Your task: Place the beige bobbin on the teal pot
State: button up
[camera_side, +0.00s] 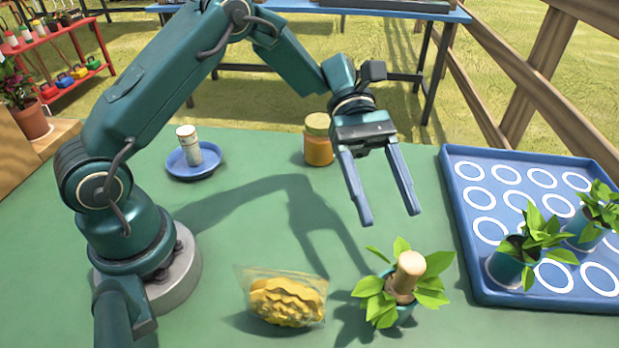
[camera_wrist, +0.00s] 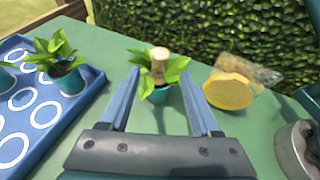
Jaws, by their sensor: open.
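The beige bobbin (camera_side: 407,274) stands roughly upright among the green leaves on the teal pot (camera_side: 404,313), at the front of the green table. In the wrist view the bobbin (camera_wrist: 159,62) and the teal pot (camera_wrist: 158,96) show beyond my fingertips. My gripper (camera_side: 391,219) is open and empty, above the table and behind the pot in the side view. Its fingers are apart from the bobbin. The leaves hide the bobbin's lower end, so I cannot tell exactly what it rests on.
A blue tray (camera_side: 465,238) with white rings holds two potted plants (camera_side: 513,258) at the right. A bag of yellow slices (camera_side: 285,300) lies left of the pot. A jar (camera_side: 318,142) and a blue saucer (camera_side: 207,168) bearing a pale cylinder (camera_side: 188,146) stand farther back.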

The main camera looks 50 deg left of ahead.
jog(key=s+a+r+m+t+y, duration=0.4)
jog(key=s+a+m+t+y, duration=0.6)
jog(key=s+a+m+y, duration=0.2)
jog(key=shift+s+a+r+m+t+y, duration=0.2)
jog(key=shift+a+m+t+y, duration=0.1)
jog(key=shift+a+m, duration=0.55)
